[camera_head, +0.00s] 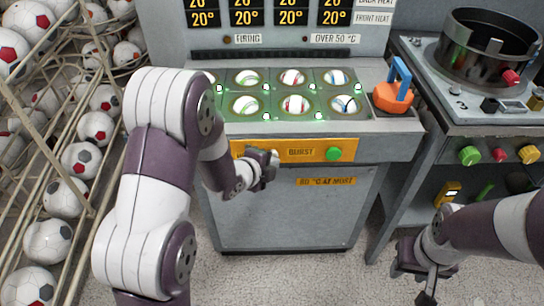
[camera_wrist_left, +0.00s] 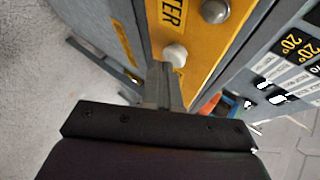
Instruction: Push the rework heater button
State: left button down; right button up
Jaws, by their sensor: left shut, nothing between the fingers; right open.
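The yellow panel (camera_head: 303,151) on the front of the grey machine carries the word BURST and a green button (camera_head: 334,154). My left gripper (camera_head: 273,163) is shut and empty, close in front of the left part of this panel. In the left wrist view, its fingertips (camera_wrist_left: 162,70) are right at a white button (camera_wrist_left: 175,54), beside lettering that ends in "TER". I cannot tell if they touch it. A grey round knob (camera_wrist_left: 215,10) is farther along the panel. My right gripper (camera_head: 427,283) is open and empty, low at the right.
Several balls sit in lit sockets (camera_head: 290,97) on the machine top. An orange block with a blue handle (camera_head: 395,88) stands at its right corner. A rack of soccer balls (camera_head: 82,160) is at left. A bench with a round pot (camera_head: 487,48) is at right.

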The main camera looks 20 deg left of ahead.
pick_arm(q)
jog(key=shift+w, duration=0.15)
jog(key=shift+w+a+r, duration=0.1)
jog(key=shift+w+a, duration=0.05)
jog(key=shift+w, duration=0.1)
dwell(0.4)
jog(key=shift+s, duration=0.25)
jog(key=shift+b, duration=0.3)
jog(key=s+d+b, duration=0.1)
jog(key=s+d, duration=0.1)
jog(key=s, duration=0.4)
jog(key=shift+b, duration=0.3)
